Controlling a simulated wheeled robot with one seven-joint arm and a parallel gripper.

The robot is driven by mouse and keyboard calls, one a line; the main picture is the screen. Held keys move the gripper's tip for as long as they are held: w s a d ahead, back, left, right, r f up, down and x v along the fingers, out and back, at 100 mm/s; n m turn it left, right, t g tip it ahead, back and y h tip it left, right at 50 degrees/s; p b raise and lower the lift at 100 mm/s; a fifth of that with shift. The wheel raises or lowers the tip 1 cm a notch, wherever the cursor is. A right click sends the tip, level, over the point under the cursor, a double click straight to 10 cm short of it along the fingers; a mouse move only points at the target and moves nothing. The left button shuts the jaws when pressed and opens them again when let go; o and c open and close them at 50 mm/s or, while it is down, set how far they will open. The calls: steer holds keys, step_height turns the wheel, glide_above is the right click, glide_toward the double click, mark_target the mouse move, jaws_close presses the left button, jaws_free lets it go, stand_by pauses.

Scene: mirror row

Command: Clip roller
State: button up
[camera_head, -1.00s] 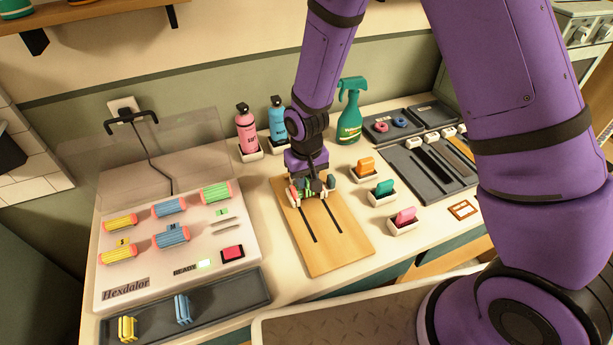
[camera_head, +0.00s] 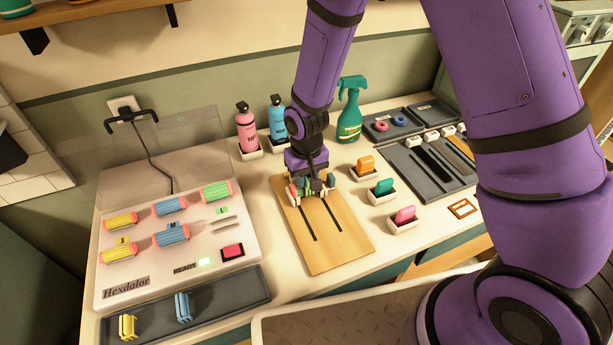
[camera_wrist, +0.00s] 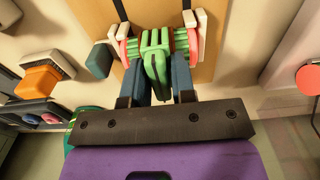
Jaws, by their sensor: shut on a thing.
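My gripper (camera_head: 312,184) is over the far end of a wooden board (camera_head: 335,250). In the wrist view its two dark blue fingers are shut on the handle of a green clip (camera_wrist: 157,72). The clip is at a green roller (camera_wrist: 183,42) with pink ends, which lies between white posts on the board. The clip's body overlaps the roller's middle; I cannot tell whether it grips all the way around. The gripper mostly hides both in the head view. A yellow clip (camera_head: 128,327) and a blue clip (camera_head: 183,307) stand in the dark tray (camera_head: 220,297) at left front.
The white Hexdalor unit (camera_head: 150,285) at left carries yellow, blue and green rollers, a red button (camera_head: 232,251) and a raised clear lid. Pink (camera_head: 247,130) and blue bottles and a green spray bottle (camera_head: 350,112) stand behind. Orange, teal and pink items (camera_head: 404,215) sit in white holders at right.

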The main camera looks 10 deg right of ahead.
steer(key=shift+s+d+f, duration=0.1)
steer(key=shift+s+f, duration=0.2)
steer(key=shift+f, duration=0.05)
steer(key=o, duration=0.8)
steer(key=shift+c, duration=1)
steer(key=shift+r, duration=0.1)
steer(key=shift+o, duration=0.7)
steer(key=shift+w+r, duration=0.15)
steer(key=shift+r, duration=0.45)
steer(key=shift+w+r, duration=0.15)
steer(key=shift+r, duration=2.75)
